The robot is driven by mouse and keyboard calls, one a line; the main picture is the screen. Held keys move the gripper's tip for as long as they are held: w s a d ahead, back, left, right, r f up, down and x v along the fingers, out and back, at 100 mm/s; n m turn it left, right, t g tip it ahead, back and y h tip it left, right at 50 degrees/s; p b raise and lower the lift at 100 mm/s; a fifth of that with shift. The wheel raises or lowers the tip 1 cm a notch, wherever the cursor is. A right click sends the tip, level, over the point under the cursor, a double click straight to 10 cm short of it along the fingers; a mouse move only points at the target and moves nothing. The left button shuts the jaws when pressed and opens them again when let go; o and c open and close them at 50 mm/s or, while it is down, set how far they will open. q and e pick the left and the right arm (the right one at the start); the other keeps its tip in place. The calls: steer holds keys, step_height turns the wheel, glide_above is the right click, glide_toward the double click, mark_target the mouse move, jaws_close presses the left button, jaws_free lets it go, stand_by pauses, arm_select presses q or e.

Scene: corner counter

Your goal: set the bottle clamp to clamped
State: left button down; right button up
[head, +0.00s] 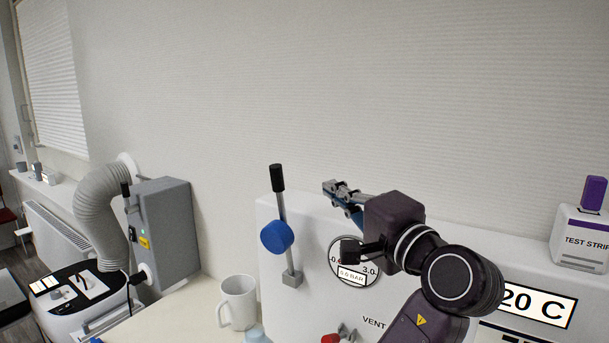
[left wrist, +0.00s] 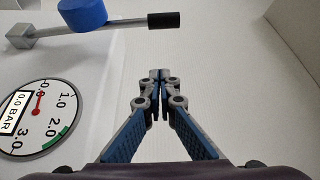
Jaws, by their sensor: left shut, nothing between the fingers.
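A grey lever with a black grip (head: 277,178) and a round blue hub (head: 277,236) stands nearly upright on the front of a white machine (head: 310,310). It looks like the bottle clamp, but no label on it can be read. It also shows in the left wrist view, with its black grip (left wrist: 163,20) and blue hub (left wrist: 82,13). My left gripper (head: 335,187) is shut and empty, to the right of the black grip and apart from it. In the left wrist view its fingertips (left wrist: 158,75) meet below the grip. My right gripper is not in view.
A round gauge (head: 345,273) reading 0.0 BAR sits right of the lever, partly behind my arm. A red knob (head: 331,338) is near VENT. A white mug (head: 238,302) and grey box (head: 163,235) stand left. A test strip box (head: 580,240) is at right.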

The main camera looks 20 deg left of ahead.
arm_select(q)
steer(key=w+a, duration=0.1)
steer(key=a, duration=0.8)
steer(key=shift+w+r, duration=0.3)
steer(key=shift+w, duration=0.05)
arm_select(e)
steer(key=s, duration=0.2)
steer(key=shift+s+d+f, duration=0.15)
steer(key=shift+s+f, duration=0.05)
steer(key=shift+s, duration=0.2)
arm_select(q)
steer(key=shift+a, duration=0.1)
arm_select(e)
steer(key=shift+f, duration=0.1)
